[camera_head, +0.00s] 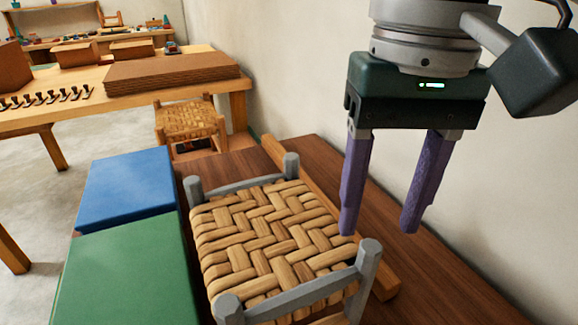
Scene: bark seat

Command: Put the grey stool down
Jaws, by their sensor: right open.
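The grey stool (265,235) has a grey frame and a woven tan seat. It stands upright, seat up, on a dark brown wooden surface (425,285) in the lower middle of the head view. Its lower legs are mostly hidden. My right gripper (380,227) is open and points down, with two purple fingers. It is above and to the right of the stool's back right side, and nothing is between the fingers. The left fingertip overlaps the seat's right edge in the picture; I cannot tell whether it touches. My left gripper is not in view.
A blue block (127,186) and a green block (128,272) lie just left of the stool. A wooden rail (272,150) runs along its right side. Behind are a wooden-framed stool (190,120) and a workbench (120,98) with boards and tools. A wall (300,60) rises at the right.

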